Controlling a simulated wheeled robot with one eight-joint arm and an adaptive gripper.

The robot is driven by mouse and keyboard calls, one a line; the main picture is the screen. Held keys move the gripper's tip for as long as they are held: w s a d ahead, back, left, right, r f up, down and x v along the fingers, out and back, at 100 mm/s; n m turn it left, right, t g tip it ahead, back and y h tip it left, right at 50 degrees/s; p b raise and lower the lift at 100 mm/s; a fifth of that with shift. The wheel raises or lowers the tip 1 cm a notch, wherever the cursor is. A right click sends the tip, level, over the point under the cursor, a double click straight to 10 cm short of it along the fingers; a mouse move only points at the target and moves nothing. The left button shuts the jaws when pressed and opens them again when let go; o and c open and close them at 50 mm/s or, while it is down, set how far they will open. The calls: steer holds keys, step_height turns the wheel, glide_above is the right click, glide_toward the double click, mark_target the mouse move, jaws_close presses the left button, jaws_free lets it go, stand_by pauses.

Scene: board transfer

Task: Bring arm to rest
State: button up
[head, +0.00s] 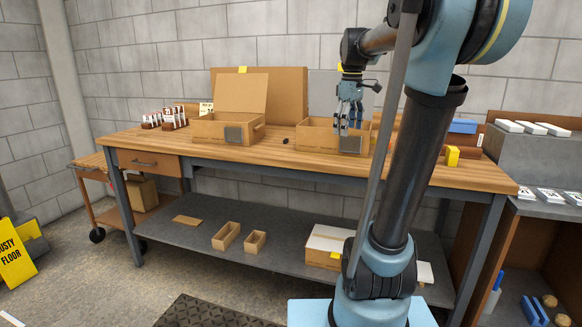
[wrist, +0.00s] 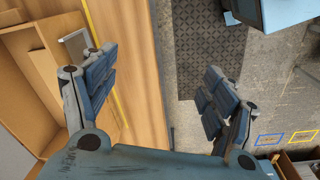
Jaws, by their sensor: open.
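My gripper (head: 349,112) points down over the front of the right cardboard box (head: 308,139) on the workbench in the head view. In the wrist view my gripper (wrist: 160,95) has its two blue-padded fingers spread wide apart, with nothing between them. The right box's cardboard wall (wrist: 35,60) shows at the left of the wrist view, close to the left finger. My arm crosses the right half of the head view and hides part of the bench behind it.
An open cardboard box (head: 215,129) with a raised lid stands left on the workbench (head: 275,155). Small red-white packages (head: 174,117) sit at its left. A yellow block (head: 452,156) and a blue item (head: 462,126) are right of my arm. The bench's lower shelf (head: 200,250) holds small trays.

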steer(key=s+f+m+t, duration=0.1)
steer(key=s+f+m, duration=0.9)
steer(key=s+f, duration=1.4)
step_height(320, 180, down, 3)
steer(key=shift+s+f+t, duration=0.2)
steer(key=shift+s+t, duration=0.1)
steer(key=shift+s, duration=0.05)
steer(key=shift+a, duration=0.1)
steer(key=shift+w+f, duration=0.2)
steer(key=shift+w, duration=0.25)
